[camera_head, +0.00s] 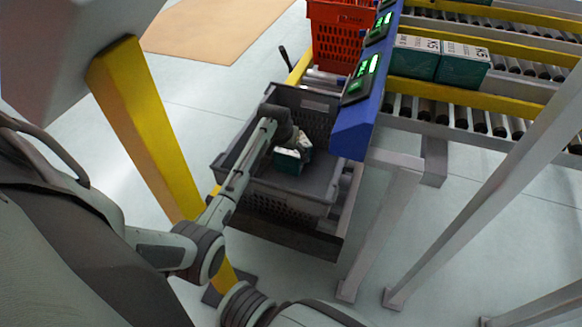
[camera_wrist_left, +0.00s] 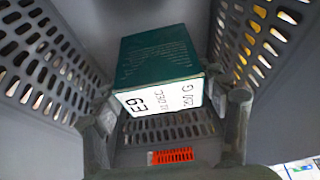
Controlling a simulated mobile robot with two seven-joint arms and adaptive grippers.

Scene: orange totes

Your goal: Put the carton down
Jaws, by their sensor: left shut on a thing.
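A dark green carton (camera_head: 288,162) with a white end is inside the grey tote (camera_head: 262,182). In the left wrist view the carton (camera_wrist_left: 155,60) shows its white face marked E9 towards me. My left gripper (camera_head: 293,142) reaches down into the tote and is shut on the carton. Its two fingers (camera_wrist_left: 170,122) show on either side of the carton's white end in the left wrist view. I cannot tell whether the carton touches the tote's floor. My right gripper is not in view.
The grey tote has slotted walls around the carton. A blue rail with green displays (camera_head: 362,78) runs close on its right. A red-orange tote (camera_head: 338,35) stands behind. More green cartons (camera_head: 415,62) sit on the roller conveyor (camera_head: 475,118) at the right.

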